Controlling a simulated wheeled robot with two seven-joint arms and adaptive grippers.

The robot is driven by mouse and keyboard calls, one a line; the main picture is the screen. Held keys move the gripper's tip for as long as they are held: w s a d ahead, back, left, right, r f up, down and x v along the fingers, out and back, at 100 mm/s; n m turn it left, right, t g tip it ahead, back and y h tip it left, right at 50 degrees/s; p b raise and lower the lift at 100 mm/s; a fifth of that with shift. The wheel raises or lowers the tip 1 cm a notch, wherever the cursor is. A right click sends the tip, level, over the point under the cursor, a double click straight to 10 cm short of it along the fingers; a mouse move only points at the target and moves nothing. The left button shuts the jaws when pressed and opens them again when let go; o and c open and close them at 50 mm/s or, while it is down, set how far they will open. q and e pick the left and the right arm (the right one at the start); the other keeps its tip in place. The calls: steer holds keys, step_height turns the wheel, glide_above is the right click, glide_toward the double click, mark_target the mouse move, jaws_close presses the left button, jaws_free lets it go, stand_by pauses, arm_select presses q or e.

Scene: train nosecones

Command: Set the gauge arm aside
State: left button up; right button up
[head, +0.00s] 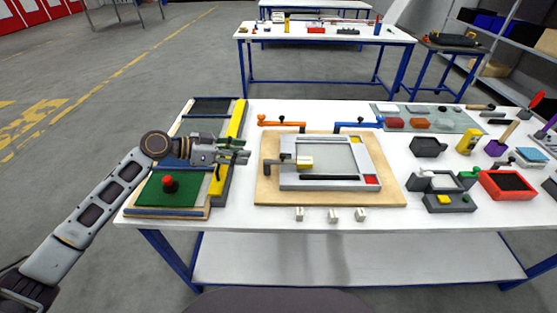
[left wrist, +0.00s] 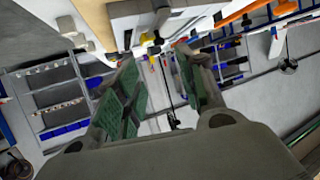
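A dark grey arm (head: 287,161), which looks like the gauge arm, reaches over the left side of a grey rectangular frame (head: 330,182). A yellow block (head: 305,163) sits at its inner end. The frame lies on a wooden board (head: 391,194). My left gripper (head: 246,151) is above the yellow rail, left of the board and apart from the arm. In the left wrist view its green-padded fingers (left wrist: 158,92) are spread with nothing between them. My right gripper is not in view.
An orange clamp (head: 281,123) and a blue clamp (head: 358,124) stand behind the board. Small blocks (head: 333,215) lie in front. A red tray (head: 507,185) is on the right.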

mark_target(281, 155)
arm_select(q)
steer(key=p+x, duration=0.2)
steer(key=x, duration=1)
steer(key=shift+r, duration=0.1)
steer(key=shift+w+d, duration=0.2)
steer(key=shift+d, duration=0.15)
steer(key=shift+w+d+f, duration=0.2)
steer(key=shift+d+f, duration=0.25)
steer(key=shift+c, duration=0.7)
jaws_close()
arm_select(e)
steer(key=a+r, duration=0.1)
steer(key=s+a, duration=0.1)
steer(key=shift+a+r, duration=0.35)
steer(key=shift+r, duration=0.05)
